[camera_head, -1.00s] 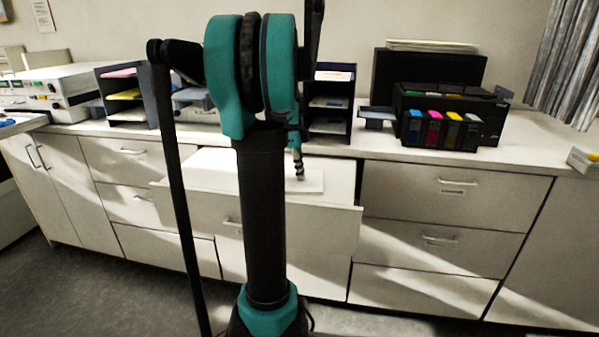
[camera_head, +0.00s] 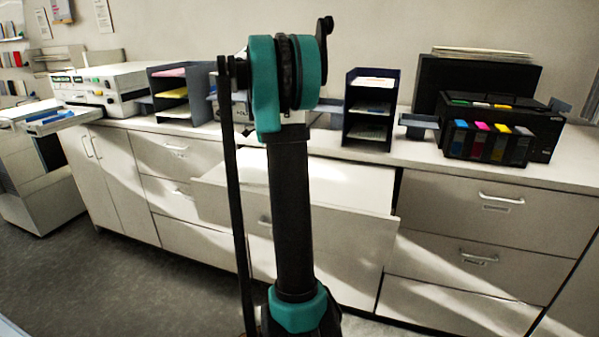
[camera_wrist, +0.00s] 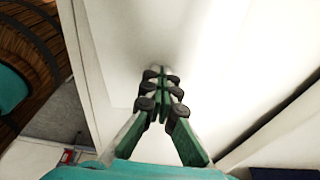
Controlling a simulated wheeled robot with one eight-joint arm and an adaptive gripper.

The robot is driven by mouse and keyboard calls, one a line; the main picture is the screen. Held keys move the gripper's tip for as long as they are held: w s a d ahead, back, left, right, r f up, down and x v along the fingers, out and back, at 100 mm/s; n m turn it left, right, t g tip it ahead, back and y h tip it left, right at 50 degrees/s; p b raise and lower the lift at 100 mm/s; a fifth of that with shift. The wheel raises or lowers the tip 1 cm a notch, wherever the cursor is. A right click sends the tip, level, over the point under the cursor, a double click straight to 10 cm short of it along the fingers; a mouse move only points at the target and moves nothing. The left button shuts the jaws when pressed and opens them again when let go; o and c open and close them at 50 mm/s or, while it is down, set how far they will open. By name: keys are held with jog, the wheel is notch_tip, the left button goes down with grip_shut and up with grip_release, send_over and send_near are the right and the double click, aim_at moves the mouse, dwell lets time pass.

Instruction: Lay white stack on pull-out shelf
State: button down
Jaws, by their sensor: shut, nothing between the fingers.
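The pull-out shelf (camera_head: 350,188) is extended from the white cabinet row behind my arm, with a white top and a tall front panel. A stack of white sheets (camera_head: 480,53) lies on the black cabinet at the back right; I cannot tell if it is the task's stack. My gripper (camera_wrist: 161,75) is shut and empty in the wrist view, its fingertips pointing at a plain white surface (camera_wrist: 120,45). I cannot tell whether this is the stack or the shelf top. My arm hides the gripper and part of the shelf in the head view.
A dark paper organizer (camera_head: 370,108) and a black printer with coloured cartridges (camera_head: 500,130) stand on the counter right of my arm. Another organizer (camera_head: 183,92) and a white machine (camera_head: 100,88) stand left. A side table (camera_head: 45,118) is at far left.

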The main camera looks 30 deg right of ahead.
aim_at(254, 170)
jog(key=w+a, duration=0.6)
jog(key=w, duration=0.1)
jog(key=shift+w+f, duration=0.1)
jog(key=shift+f, duration=0.05)
jog(key=shift+r, duration=0.6)
jog(key=shift+w+d+r, duration=0.1)
jog(key=w+a, duration=0.2)
jog(key=w, duration=0.1)
jog(key=w+a, duration=0.6)
jog(key=shift+w, duration=0.15)
